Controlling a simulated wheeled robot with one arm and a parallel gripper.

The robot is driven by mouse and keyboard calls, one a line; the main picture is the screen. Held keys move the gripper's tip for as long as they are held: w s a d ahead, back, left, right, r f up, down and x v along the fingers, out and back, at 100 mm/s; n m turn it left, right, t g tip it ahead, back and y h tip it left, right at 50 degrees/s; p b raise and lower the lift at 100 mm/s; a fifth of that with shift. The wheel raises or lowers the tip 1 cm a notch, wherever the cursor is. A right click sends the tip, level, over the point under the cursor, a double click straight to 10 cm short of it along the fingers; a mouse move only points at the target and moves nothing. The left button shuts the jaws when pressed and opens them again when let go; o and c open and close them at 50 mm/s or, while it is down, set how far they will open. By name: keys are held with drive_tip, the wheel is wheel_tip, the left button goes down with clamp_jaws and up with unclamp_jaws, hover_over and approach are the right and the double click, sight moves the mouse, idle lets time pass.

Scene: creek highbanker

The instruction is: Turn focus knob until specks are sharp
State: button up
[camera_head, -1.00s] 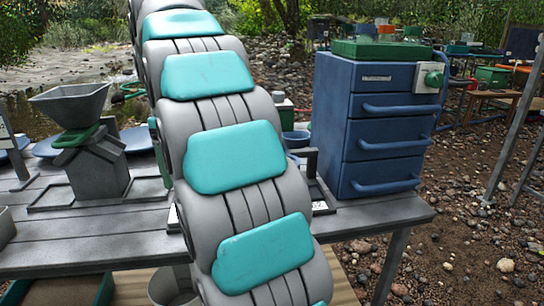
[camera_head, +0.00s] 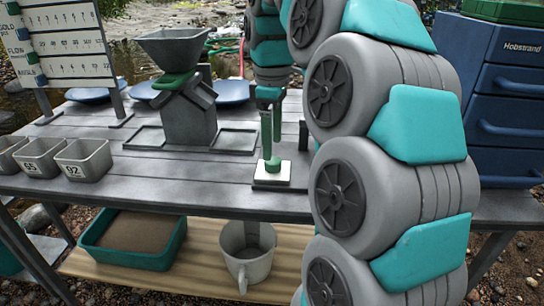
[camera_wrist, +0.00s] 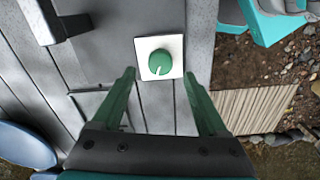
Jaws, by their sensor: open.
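The green focus knob (camera_head: 272,166) sits on a small white square plate (camera_head: 259,184) on the grey table, left of my arm in the head view. The wrist view shows the knob (camera_wrist: 159,63) from above, with a pale pointer mark on its face, and the white plate (camera_wrist: 177,44) around it. My gripper (camera_head: 271,148) is over the knob, pointing down. In the wrist view its green fingers (camera_wrist: 159,74) are spread apart, one to each side of and below the knob in the picture. Contact with the knob is not visible. No specks are in view.
A dark bracket (camera_wrist: 45,20) stands near the plate. A grey hopper (camera_head: 188,115), small numbered bins (camera_head: 83,160) and a scale board (camera_head: 70,45) are to the left. A blue drawer cabinet (camera_head: 500,110) stands behind my arm at right. The table between hopper and knob is mostly clear.

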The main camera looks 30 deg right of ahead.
sight(273, 164)
drive_tip(key=shift+f, duration=2.3)
drive_tip(key=shift+c, duration=0.3)
clamp_jaws()
